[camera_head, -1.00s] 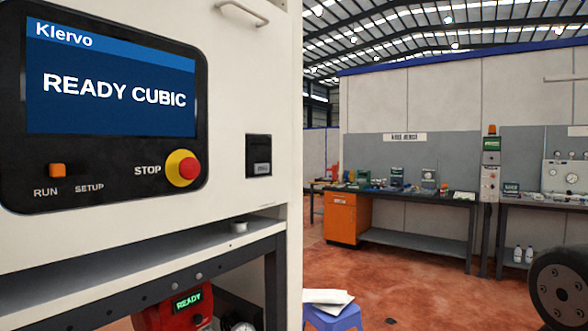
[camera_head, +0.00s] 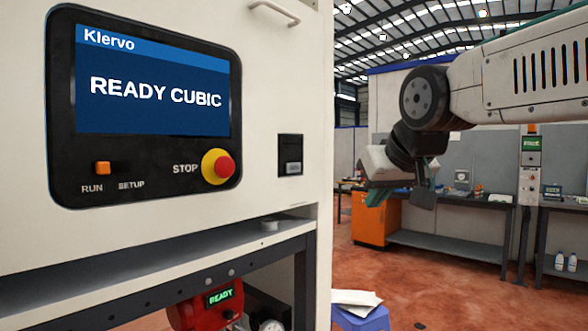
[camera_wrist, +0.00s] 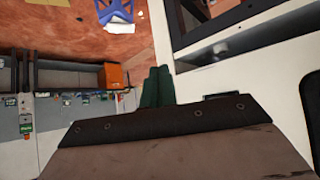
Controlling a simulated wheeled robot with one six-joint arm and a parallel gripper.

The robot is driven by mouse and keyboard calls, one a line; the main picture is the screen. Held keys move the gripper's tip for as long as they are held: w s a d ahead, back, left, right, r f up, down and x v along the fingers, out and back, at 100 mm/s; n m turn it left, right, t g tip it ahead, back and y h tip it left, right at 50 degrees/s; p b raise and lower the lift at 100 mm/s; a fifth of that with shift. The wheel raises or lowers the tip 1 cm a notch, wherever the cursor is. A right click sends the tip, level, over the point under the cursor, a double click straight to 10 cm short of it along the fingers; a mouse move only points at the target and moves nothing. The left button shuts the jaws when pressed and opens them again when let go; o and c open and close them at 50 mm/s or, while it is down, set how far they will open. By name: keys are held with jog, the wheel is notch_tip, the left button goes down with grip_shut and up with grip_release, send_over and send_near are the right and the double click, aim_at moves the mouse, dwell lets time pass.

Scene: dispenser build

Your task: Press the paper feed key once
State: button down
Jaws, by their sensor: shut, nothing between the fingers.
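A small black unit (camera_head: 290,155) is set in the white panel, right of the stop button. It has a pale grey piece low on its face; its lettering is too small to read, and I cannot tell whether this is the paper feed key. My gripper (camera_head: 376,196) is to the right of the panel, apart from it, with its green fingers low. In the wrist view the green fingers (camera_wrist: 158,84) are together and empty. A dark edge (camera_wrist: 222,97) on the white panel there, maybe the same unit, is mostly hidden behind my gripper's body.
The screen (camera_head: 153,90) reads "READY CUBIC". An orange run switch (camera_head: 102,168) and a red stop button (camera_head: 218,166) are below it. A handle (camera_head: 275,11) juts out above the black unit. A blue stool (camera_head: 362,316) with papers stands on the floor.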

aim_at(293, 167)
jog(key=w+a+r+t+y, duration=0.1)
jog(key=w+a+r, duration=0.2)
jog(key=a+r, duration=0.2)
jog(key=shift+w+a+n, duration=0.2)
jog(key=shift+w+n, duration=0.2)
jog(key=w+a, duration=0.5)
jog(key=a, duration=0.2)
jog(key=shift+w, duration=0.2)
jog(key=shift+w+a, duration=0.1)
dwell(1.8)
jog(key=shift+w+a, duration=0.15)
jog(key=shift+a, duration=0.05)
jog(key=shift+w+a, duration=0.25)
jog(key=shift+a, duration=0.05)
dwell(0.7)
dwell(0.3)
jog(key=shift+s+d, duration=0.5)
jog(key=shift+d, duration=0.15)
